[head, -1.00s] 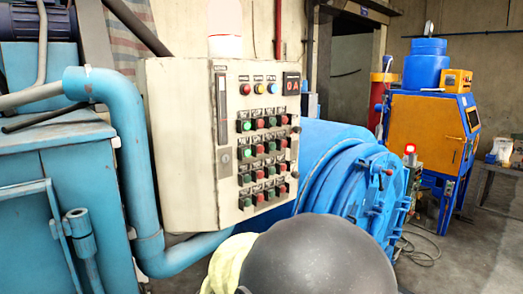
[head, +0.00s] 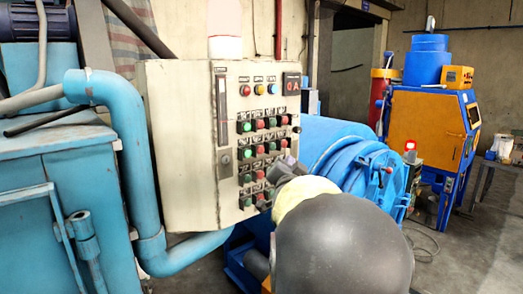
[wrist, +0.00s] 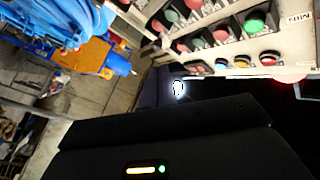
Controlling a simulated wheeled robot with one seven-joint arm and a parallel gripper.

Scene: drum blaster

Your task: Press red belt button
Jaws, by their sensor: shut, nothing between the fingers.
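The cream control panel (head: 180,150) stands upright at the centre of the head view. It carries rows of green and red buttons, with a red pilot lamp, a yellow one and a blue one above. Small labels are unreadable, so I cannot tell which red button is the belt one. My gripper (head: 284,172) is shut and empty, at the lower right of the button rows, hiding some of them. I cannot tell whether it touches the panel. The wrist view shows the panel (wrist: 292,45) tilted, with several red and green buttons at the top.
A thick blue pipe (head: 135,165) runs along the panel's left side. A blue drum machine (head: 340,150) stands close behind its right side. An orange and blue cabinet (head: 425,125) stands farther right. Some floor is clear at the right.

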